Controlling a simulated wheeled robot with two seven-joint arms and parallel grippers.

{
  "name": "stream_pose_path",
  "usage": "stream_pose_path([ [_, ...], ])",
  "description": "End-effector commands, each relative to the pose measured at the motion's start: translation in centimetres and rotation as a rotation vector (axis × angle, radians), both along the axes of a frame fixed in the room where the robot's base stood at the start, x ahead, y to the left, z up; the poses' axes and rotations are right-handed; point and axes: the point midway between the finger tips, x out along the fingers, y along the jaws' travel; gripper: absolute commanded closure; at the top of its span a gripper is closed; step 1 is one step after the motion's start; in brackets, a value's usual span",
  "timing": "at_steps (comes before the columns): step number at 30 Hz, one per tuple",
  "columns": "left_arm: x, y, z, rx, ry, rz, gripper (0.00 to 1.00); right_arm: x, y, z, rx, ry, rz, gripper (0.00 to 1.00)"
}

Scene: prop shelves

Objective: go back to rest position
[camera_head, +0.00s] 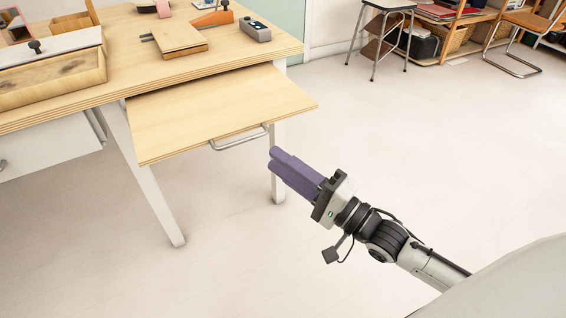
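My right gripper (275,158) has two long purple fingers and comes in from the lower right in the head view. Its fingers lie close together with no clear gap, and nothing shows between them. It is over the floor, with its tips just right of and below the metal handle (240,139) in the picture. No contact between them can be made out. My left gripper is not in view.
The handle belongs to a pulled-out wooden board (215,108) under the wooden table (150,65). On the table are a wooden box (50,85), a small wooden board (180,38) and a grey device (254,30). A stool (385,25) stands behind. Floor at right is clear.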

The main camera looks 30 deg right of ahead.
Motion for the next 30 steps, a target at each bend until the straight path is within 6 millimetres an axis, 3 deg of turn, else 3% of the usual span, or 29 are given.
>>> stream_pose_path([
  [11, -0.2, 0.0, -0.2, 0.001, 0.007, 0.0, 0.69, 0.0, 0.0, -0.1, -0.002, 0.001, 0.0, 0.74],
  [14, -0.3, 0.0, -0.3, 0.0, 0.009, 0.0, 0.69, -0.3, 0.3, -1.0, -0.042, 0.012, -0.015, 0.74],
  [17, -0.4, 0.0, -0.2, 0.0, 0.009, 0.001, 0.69, -1.3, 1.0, -3.5, -0.168, 0.039, -0.051, 0.74],
  [20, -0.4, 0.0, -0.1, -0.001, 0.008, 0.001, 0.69, -3.2, 2.1, -7.3, -0.386, 0.084, -0.085, 0.74],
  [24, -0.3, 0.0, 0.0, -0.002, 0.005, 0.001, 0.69, -7.2, 3.8, -12.9, -0.753, 0.153, -0.066, 0.74],
  [30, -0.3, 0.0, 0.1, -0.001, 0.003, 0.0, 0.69, -13.4, 5.7, -18.8, -1.205, 0.212, 0.091, 0.74],
])
